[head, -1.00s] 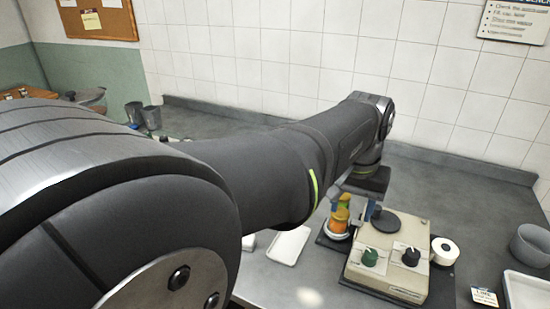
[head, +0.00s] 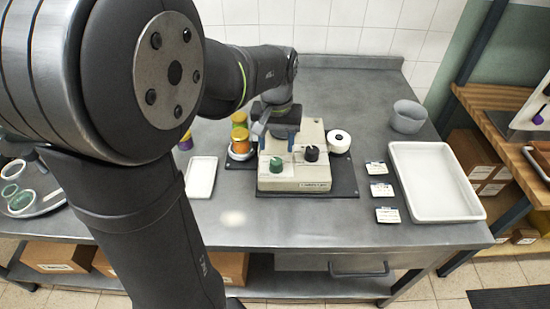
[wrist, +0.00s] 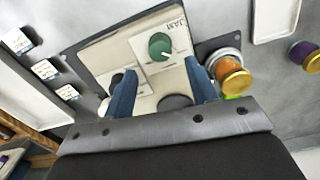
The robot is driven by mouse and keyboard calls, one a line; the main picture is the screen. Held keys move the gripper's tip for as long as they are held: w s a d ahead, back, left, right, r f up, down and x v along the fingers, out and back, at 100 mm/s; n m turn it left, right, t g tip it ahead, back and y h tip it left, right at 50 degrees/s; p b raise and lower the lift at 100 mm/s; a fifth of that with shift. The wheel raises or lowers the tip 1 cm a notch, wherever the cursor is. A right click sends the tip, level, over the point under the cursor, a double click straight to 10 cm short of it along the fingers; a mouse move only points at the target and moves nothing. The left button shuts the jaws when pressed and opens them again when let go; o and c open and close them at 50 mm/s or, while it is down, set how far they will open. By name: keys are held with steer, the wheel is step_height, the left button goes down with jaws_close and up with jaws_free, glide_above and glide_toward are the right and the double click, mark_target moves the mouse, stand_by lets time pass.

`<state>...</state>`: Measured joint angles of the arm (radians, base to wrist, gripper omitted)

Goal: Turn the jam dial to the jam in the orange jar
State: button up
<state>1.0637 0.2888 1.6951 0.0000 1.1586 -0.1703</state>
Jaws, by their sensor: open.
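A beige machine (head: 293,185) stands on a dark base on the bench. Its front has a green dial (head: 276,166) on the left and a black dial (head: 312,153) on the right. In the wrist view the green dial (wrist: 160,46) sits on a pale plate beside the letters JAM. An orange jar (head: 240,139) stands on a round support left of the machine; it also shows in the wrist view (wrist: 233,76). My gripper (wrist: 162,66) is open and empty above the machine. Its blue fingers are apart, and the black dial is partly hidden by one.
A small white tray (head: 201,178) and a purple jar (head: 185,140) are further left. A white roll (head: 339,139), label cards (head: 380,190), a grey bowl (head: 407,117) and a large white tray (head: 433,182) are right.

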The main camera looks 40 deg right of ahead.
mark_target(276, 161)
step_height(276, 161, down, 7)
steer(key=shift+r, duration=0.1)
stand_by(0.3)
steer(key=c, duration=1)
